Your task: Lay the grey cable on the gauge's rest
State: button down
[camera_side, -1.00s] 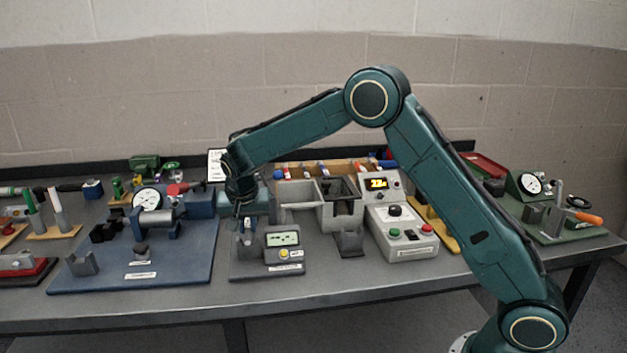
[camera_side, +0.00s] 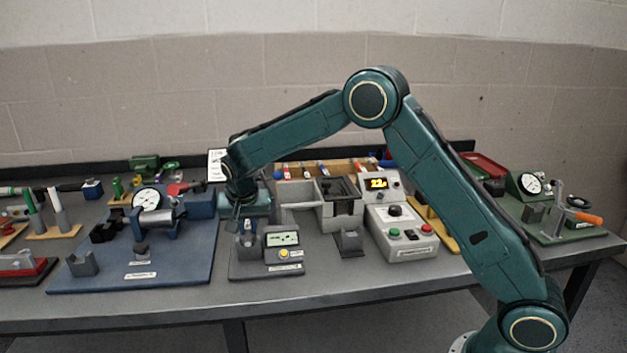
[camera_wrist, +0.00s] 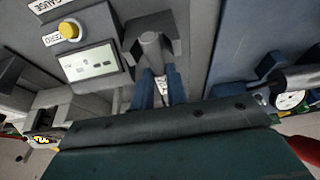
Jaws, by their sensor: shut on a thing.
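The gauge (camera_side: 283,246) has a pale display and a yellow button; it also shows at the upper left of the wrist view (camera_wrist: 92,64). Its grey rest (camera_side: 247,240) stands beside it, and in the wrist view the notched rest (camera_wrist: 168,27) is just beyond my fingertips. My gripper (camera_side: 241,222) is over the rest. In the wrist view its blue fingers (camera_wrist: 160,91) are shut on the grey cable (camera_wrist: 151,45), whose rounded grey end lies at the rest's notch. I cannot tell whether the cable touches the rest. The rest of the cable is hidden.
A blue base plate with a dial (camera_side: 146,199) and a grey notched block (camera_side: 82,264) lies to the left. A grey box (camera_side: 342,212) and a control unit with a lit readout (camera_side: 377,184) stand to the right. The bench's front edge is clear.

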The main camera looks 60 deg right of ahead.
jog(key=shift+f, duration=0.1)
jog(key=c, duration=1.3)
grip_release()
jog(key=shift+r, duration=3.5)
jog(key=shift+r, duration=0.1)
